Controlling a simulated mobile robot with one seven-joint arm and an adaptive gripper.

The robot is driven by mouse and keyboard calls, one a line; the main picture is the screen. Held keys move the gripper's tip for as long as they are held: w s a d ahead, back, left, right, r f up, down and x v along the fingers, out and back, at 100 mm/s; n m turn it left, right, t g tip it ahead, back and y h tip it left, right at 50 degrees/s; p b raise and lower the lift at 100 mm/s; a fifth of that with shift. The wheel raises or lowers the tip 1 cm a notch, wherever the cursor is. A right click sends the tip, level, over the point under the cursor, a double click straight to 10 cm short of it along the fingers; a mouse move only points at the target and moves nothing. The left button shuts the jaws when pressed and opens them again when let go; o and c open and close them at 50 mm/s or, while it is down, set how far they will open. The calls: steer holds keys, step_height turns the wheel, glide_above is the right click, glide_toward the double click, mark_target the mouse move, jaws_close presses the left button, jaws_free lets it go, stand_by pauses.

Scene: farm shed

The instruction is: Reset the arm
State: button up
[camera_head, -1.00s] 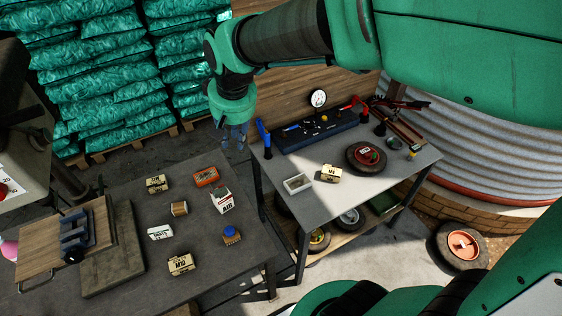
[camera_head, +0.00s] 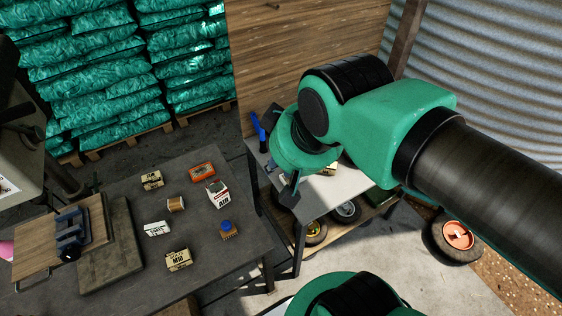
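My gripper (camera_head: 289,192) shows as a small dark shape under my green wrist, above the near left part of the grey workbench (camera_head: 338,203). Its fingers are mostly hidden by the wrist, so I cannot tell whether it is open or shut. I see no object in it. My arm comes in from the right, bends at a green elbow and covers most of the workbench top.
A dark table (camera_head: 215,262) at left holds several small boxes, a blue-topped item (camera_head: 228,229) and a vise (camera_head: 72,234) on boards. Teal sacks (camera_head: 90,60) are stacked behind. A wheel (camera_head: 456,238) lies on the floor at right. Floor between table and workbench is narrow.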

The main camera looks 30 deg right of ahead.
steer(key=shift+f, duration=0.1)
steer(key=shift+f+b, duration=0.35)
steer(key=shift+b, duration=0.05)
